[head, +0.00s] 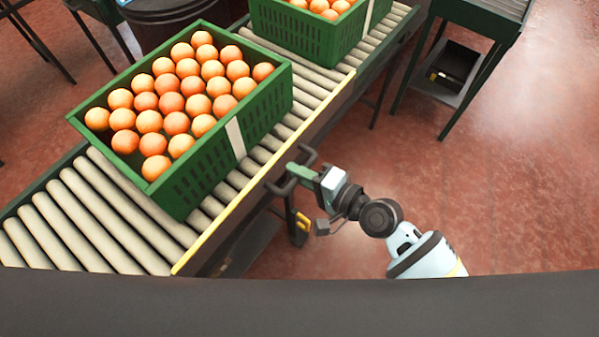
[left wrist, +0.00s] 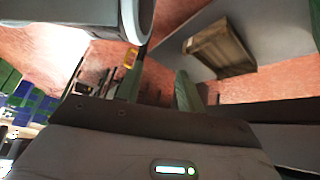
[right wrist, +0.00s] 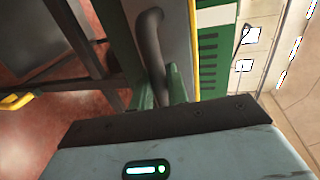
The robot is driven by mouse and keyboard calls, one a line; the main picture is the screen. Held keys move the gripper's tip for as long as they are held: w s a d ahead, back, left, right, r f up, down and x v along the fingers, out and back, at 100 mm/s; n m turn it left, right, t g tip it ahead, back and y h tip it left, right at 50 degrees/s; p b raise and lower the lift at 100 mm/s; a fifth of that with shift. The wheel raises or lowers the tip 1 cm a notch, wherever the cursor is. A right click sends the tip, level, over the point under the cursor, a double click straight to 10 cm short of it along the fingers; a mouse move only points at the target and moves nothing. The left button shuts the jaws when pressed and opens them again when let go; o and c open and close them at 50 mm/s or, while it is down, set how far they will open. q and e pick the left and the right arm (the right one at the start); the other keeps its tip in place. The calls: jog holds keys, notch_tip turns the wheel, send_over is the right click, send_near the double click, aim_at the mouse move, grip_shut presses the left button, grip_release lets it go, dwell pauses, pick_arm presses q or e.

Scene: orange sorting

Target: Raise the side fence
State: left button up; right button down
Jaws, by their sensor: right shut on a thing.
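The side fence (head: 322,110) is a dark panel with a yellow top edge along the near side of the roller conveyor. Its dark curved handle (head: 307,154) sticks out from its outer face. My right gripper (head: 296,172) is at this handle. In the right wrist view, the handle (right wrist: 150,40) runs down between the two green fingers (right wrist: 160,88), which are shut on it. My left gripper is outside the head view. In the left wrist view, its green fingers (left wrist: 158,90) are apart with nothing seen between them.
A green crate (head: 263,107) full of oranges stands on the conveyor rollers (head: 95,215), beside the fence. A second green crate (head: 295,35) with oranges stands further back. A dark table (head: 480,18) is at back right. The red floor at right is clear.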

jog(key=c, duration=1.4)
grip_release()
jog(key=shift+r, duration=0.4)
jog(key=shift+c, duration=0.2)
jog(key=shift+f, duration=0.1)
jog(key=shift+d, duration=0.1)
jog(key=v, duration=0.7)
jog(key=shift+s+d, duration=0.25)
